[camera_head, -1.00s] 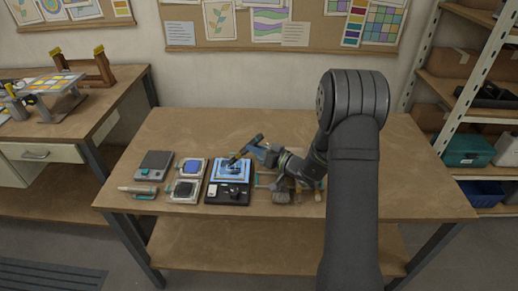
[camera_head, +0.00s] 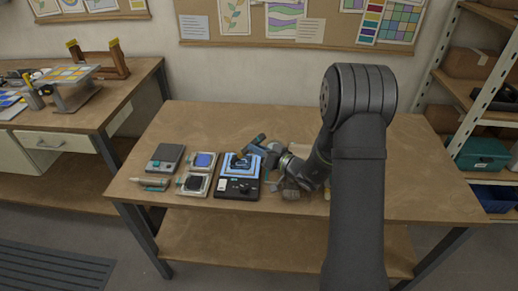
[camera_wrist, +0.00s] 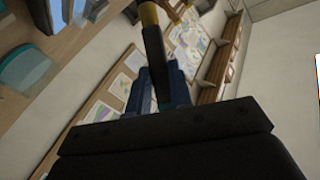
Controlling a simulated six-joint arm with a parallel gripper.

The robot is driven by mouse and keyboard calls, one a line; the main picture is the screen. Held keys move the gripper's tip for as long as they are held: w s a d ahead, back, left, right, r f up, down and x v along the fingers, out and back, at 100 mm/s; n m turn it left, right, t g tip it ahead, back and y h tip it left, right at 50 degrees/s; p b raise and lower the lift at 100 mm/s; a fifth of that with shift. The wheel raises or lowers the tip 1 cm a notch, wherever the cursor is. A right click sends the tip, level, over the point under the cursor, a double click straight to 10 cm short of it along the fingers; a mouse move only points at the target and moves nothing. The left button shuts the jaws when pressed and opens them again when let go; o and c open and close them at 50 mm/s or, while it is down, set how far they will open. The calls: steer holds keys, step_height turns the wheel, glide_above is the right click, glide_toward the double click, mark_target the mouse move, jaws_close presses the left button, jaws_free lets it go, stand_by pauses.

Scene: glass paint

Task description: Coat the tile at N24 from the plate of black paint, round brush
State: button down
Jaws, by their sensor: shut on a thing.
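My gripper (camera_head: 266,154) is shut on a dark rod-like tool, which looks like the brush (camera_wrist: 153,50), with a yellow band on its handle in the wrist view. In the head view the gripper is over the right side of a light-blue panel (camera_head: 236,178) on a black stand (camera_head: 236,191). A dark shape lies on the panel; whether the brush tip touches it I cannot tell. The plate of black paint (camera_head: 195,184) is left of the stand. A plate of blue paint (camera_head: 204,160) lies behind it. The N24 label is too small to read.
Several small items (camera_head: 291,191) sit partly hidden under my arm. The table's back and right (camera_head: 420,165) are clear.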

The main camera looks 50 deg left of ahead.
steer(key=shift+r, duration=2.5)
steer(key=w+d+m+t+h, duration=0.2)
steer(key=w+d+m+t, duration=0.8)
steer(key=w+d, duration=1.4)
steer(key=w+d+m+t+h, duration=0.1)
steer(key=d+m+t+h, duration=0.1)
steer(key=d, duration=0.8)
steer(key=w+d+f+m+t+h, duration=0.1)
steer(key=d+t+h, duration=0.3)
steer(key=d, duration=0.7)
steer(key=w+d+m+t+h, duration=0.2)
steer(key=d+m+t+h, duration=0.1)
steer(key=d, duration=0.7)
steer(key=shift+w+d+f+m+t+h, duration=0.3)
steer(key=shift+w+d+f+h, duration=0.1)
steer(key=shift+h, duration=0.2)
